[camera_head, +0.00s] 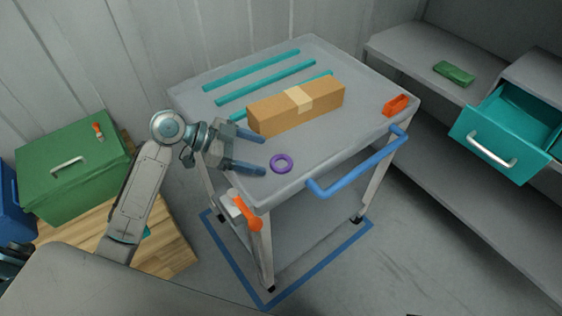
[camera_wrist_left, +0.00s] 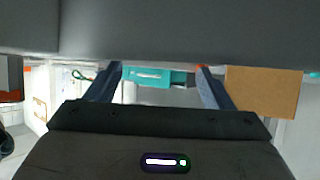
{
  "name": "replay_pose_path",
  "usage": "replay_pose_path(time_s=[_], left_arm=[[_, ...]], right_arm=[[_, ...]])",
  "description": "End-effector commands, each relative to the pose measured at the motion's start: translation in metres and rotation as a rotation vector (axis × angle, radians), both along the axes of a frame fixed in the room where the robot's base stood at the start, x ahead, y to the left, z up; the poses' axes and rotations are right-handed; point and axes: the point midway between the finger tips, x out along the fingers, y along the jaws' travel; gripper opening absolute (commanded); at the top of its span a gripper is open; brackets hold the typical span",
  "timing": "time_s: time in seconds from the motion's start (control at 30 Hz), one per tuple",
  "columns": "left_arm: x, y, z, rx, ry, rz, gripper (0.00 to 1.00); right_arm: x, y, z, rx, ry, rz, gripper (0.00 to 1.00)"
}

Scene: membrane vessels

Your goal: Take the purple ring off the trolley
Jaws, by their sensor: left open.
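The purple ring (camera_head: 281,163) lies flat on the top of the grey trolley (camera_head: 330,160), near its front left corner. My left gripper (camera_head: 258,153) is open and empty, its blue fingers pointing right toward the ring. The fingertips are a little to the left of the ring in the head view and do not close around it. The height of the gripper above the trolley top is hard to tell. In the left wrist view the two fingers (camera_wrist_left: 160,85) are apart, and I do not see the ring there. My right gripper is not in view.
A taped cardboard box (camera_head: 320,103) lies behind the ring, with teal strips (camera_head: 250,70) beyond. An orange block (camera_head: 396,105) sits at the trolley's right. A blue handle (camera_head: 360,165) runs along the front right edge. A green box (camera_head: 75,165) stands left; an open teal drawer (camera_head: 497,140) is at right.

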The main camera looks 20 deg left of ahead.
Motion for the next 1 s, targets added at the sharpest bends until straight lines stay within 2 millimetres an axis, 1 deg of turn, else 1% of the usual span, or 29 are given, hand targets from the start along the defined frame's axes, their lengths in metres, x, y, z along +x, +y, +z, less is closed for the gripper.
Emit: replay_pose_path(time_s=[0.1, 0.2, 0.37, 0.5, 0.73, 0.77, 0.8, 0.87, 0.9, 0.97, 1.0], left_arm=[[0.001, -0.012, -0.004, -0.005, 0.001, 0.0, 0.75], [0.001, -0.024, -0.009, -0.007, 0.002, -0.001, 0.75], [0.006, -0.037, -0.017, -0.004, 0.001, 0.0, 0.75], [0.008, -0.042, -0.021, -0.001, 0.001, 0.0, 0.75], [0.008, -0.042, -0.022, 0.0, 0.0, 0.0, 0.75], [0.008, -0.042, -0.022, 0.0, 0.0, 0.0, 0.71], [0.008, -0.042, -0.022, -0.001, 0.0, 0.0, 0.63], [0.008, -0.042, -0.022, -0.001, 0.0, 0.0, 0.52], [0.008, -0.042, -0.022, -0.001, 0.0, 0.0, 0.44], [0.008, -0.042, -0.022, -0.001, 0.0, 0.0, 0.32], [0.008, -0.042, -0.022, -0.001, 0.0, 0.0, 0.28]], right_arm=[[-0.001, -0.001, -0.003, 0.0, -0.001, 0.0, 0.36], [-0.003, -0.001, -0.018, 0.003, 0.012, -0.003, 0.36], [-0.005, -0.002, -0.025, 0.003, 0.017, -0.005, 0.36], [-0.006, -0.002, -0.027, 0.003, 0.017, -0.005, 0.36], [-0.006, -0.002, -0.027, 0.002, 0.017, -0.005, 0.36], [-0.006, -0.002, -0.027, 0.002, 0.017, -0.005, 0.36], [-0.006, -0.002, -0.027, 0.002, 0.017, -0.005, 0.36], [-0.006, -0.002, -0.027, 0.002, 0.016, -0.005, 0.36], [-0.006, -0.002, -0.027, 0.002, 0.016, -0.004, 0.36], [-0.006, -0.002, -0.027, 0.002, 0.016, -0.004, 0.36], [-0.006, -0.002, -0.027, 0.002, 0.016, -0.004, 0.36]])
